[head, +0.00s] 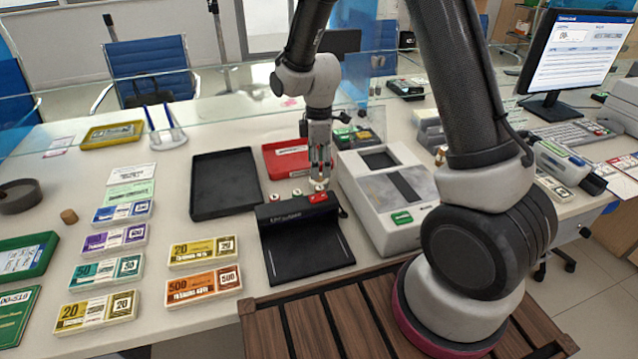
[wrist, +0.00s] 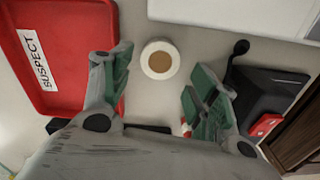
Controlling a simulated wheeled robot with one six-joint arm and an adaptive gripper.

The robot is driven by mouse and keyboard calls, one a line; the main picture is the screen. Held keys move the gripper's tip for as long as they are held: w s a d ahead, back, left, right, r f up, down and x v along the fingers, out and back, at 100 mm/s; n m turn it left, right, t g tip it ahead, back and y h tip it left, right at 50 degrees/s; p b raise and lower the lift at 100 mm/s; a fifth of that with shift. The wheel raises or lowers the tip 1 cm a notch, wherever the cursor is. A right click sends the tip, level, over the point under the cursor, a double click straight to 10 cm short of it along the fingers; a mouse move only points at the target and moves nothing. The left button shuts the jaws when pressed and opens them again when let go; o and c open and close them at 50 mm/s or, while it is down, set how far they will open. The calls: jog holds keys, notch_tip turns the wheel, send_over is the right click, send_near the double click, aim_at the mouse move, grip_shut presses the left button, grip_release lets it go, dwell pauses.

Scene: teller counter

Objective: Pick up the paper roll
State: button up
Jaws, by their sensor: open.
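The paper roll (wrist: 159,59) is a white ring with a brown core, seen end-on in the wrist view. It stands on the pale counter between the red tray and the white machine. My gripper (wrist: 158,78) is open and empty, its green-padded fingers spread to either side below the roll in the picture. The roll lies just beyond the fingertips, apart from them. In the head view my gripper (head: 320,172) points down behind the black detector, and it largely hides the roll there.
The red tray (wrist: 56,98), labelled SUSPECT, lies close to the left finger. A black detector (head: 298,235) with a red part stands in front. A white machine (head: 398,195) stands at right, and a black tray (head: 225,184) at left. Banknote bundles (head: 203,287) lie further left.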

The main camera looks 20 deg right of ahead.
aim_at(319, 183)
notch_tip(319, 183, down, 6)
jog(key=shift+r, duration=0.1)
jog(key=shift+c, duration=0.2)
jog(key=c, duration=0.7)
jog(key=shift+c, duration=0.2)
